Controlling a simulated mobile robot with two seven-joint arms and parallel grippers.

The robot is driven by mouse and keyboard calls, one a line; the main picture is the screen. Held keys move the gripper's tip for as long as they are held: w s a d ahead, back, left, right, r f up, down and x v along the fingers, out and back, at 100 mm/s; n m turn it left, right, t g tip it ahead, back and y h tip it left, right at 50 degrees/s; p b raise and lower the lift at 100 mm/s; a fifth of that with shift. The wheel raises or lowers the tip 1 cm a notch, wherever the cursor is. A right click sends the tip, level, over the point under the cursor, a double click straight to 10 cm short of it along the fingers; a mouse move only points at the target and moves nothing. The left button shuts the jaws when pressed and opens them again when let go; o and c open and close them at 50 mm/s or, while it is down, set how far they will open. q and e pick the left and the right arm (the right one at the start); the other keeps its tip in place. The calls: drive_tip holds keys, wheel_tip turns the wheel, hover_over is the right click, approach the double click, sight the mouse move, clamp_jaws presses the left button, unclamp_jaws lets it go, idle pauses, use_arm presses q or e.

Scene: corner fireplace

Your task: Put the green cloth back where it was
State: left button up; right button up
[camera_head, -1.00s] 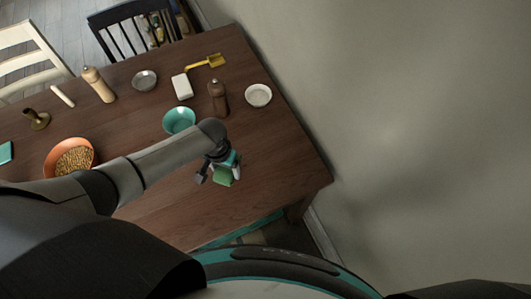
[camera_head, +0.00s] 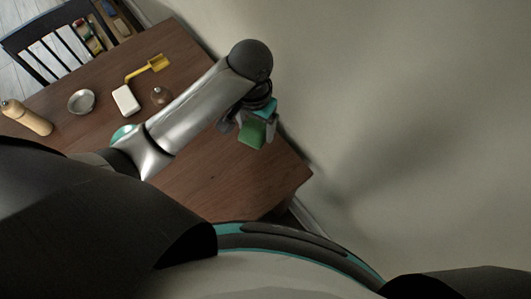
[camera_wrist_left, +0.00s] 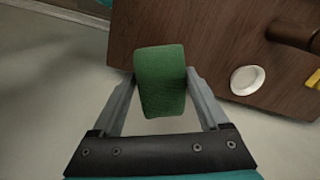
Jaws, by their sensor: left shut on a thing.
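The green cloth (camera_head: 253,134) is a small block-like piece between the fingers of my left gripper (camera_head: 247,128). The gripper is shut on it and holds it up near the table's right edge, by the wall. In the left wrist view the cloth (camera_wrist_left: 160,82) sits between both fingers, with the table edge and bare floor beyond it. The right gripper is not in view.
The dark wooden table (camera_head: 205,182) has a clear near right part. A yellow scoop (camera_head: 150,67), white block (camera_head: 125,100), grey bowl (camera_head: 81,101) and wooden mill (camera_head: 27,118) stand farther off. A white dish (camera_wrist_left: 247,80) shows in the wrist view.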

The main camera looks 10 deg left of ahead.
use_arm(q)
drive_tip(key=b, duration=0.4)
hover_over(258, 163)
wheel_tip(258, 163, down, 15)
drive_tip(key=shift+f, duration=0.1)
drive_tip(key=shift+f+b, duration=0.65)
drive_tip(key=shift+f, duration=1.3)
drive_tip(key=shift+f, duration=0.15)
drive_tip(key=o, duration=1.1)
wheel_tip(258, 163, up, 12)
drive_tip(key=p, duration=0.3)
drive_tip(key=shift+p, duration=0.4)
